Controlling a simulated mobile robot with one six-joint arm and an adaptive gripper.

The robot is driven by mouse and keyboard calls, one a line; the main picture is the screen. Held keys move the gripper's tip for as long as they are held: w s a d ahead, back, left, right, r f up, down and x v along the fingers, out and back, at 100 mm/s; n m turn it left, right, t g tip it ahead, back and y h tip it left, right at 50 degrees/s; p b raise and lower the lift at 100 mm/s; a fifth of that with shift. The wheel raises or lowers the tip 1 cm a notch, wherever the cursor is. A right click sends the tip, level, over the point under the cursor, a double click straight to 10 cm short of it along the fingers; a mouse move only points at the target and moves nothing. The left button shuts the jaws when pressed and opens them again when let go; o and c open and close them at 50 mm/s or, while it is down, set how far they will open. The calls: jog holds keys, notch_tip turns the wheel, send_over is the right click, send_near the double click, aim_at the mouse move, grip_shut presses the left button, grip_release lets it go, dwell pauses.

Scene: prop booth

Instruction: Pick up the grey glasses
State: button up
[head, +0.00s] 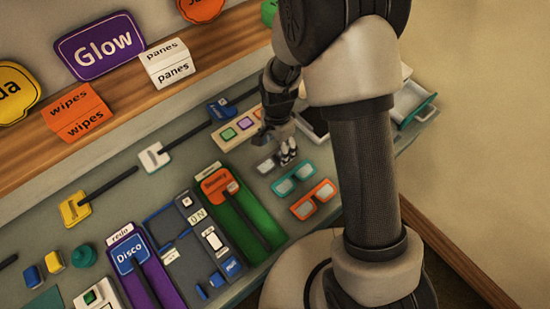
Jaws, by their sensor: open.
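The grey glasses (265,166) lie on the grey-green counter, above the teal pair in the picture. Only their left part shows clearly; my gripper hides the right part. My gripper (288,158) points down over that right part, with its fingers open. I cannot tell whether the fingertips touch the glasses or are just above them.
Teal glasses (295,178) and orange glasses (313,200) lie close by, below and right. A panel with coloured buttons (237,131) is up-left. A green slider board (240,215) is to the lower left. An open-topped tray (412,103) stands at the right, behind my arm.

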aim_at(276, 158)
jog(key=f, duration=0.2)
jog(key=f+b, duration=0.1)
jog(key=f, duration=0.2)
jog(key=shift+w+a+f, duration=0.1)
jog(key=shift+a+f, duration=0.1)
jog(key=shift+f, duration=0.15)
jog(key=shift+r, duration=0.1)
jog(key=c, duration=1.1)
jog(key=shift+r, duration=0.1)
